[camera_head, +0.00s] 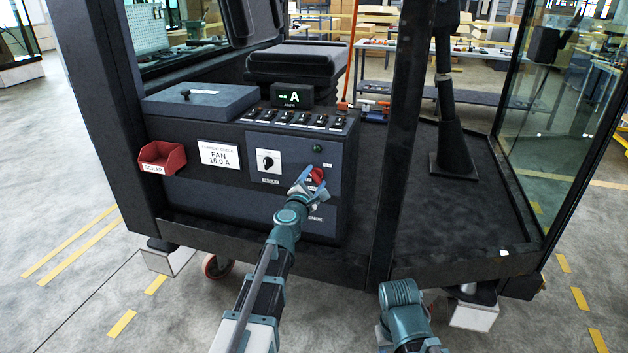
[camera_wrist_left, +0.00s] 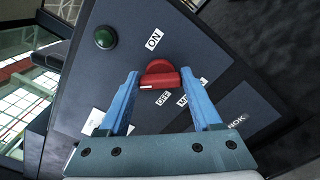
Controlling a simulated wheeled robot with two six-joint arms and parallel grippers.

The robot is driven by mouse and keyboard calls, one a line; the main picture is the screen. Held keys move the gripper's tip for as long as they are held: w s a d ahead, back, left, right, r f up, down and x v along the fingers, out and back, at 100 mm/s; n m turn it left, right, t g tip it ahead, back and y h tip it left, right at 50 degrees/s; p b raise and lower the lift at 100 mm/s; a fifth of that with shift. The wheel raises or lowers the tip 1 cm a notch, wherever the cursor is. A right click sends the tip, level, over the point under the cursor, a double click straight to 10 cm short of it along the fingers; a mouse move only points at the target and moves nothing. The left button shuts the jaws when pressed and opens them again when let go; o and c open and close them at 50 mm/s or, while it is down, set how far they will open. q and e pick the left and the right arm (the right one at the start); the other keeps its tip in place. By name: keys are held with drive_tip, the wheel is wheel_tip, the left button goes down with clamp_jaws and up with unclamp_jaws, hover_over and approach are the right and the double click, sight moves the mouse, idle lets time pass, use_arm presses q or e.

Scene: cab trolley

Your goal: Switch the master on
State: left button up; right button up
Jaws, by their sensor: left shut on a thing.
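The red master switch knob (camera_head: 317,174) sits on the dark front panel of the cab console. In the left wrist view the knob (camera_wrist_left: 159,74) lies between an ON label (camera_wrist_left: 153,39) and an OFF label (camera_wrist_left: 163,97). A small pale mark shows on its side towards OFF; its exact setting is hard to tell. My left gripper (camera_head: 307,180) is at the knob, its blue fingers (camera_wrist_left: 160,75) on either side of it, shut on it. A dark green lamp (camera_wrist_left: 105,37) is beside the switch and looks unlit. My right arm shows at the bottom, its gripper out of view.
The panel also has a selector switch (camera_head: 268,161) and a FAN 16.0 A card (camera_head: 219,155). A red scrap bin (camera_head: 162,158) hangs at the left. A row of toggles (camera_head: 300,118) and a lit display reading A (camera_head: 292,96) are above. A dark post stands right of the console.

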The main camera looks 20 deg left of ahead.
use_arm(q)
drive_tip(key=m, duration=0.4)
drive_tip(key=shift+f+m, duration=0.1)
drive_tip(key=shift+m, duration=0.2)
drive_tip(key=shift+d+m, duration=0.1)
drive_tip(key=shift+m, duration=1.5)
use_arm(e)
drive_tip(key=shift+f, duration=0.15)
use_arm(q)
drive_tip(key=shift+s+f+m, duration=0.1)
drive_tip(key=shift+m, duration=0.2)
drive_tip(key=o, duration=1.4)
drive_tip(key=shift+s, duration=0.1)
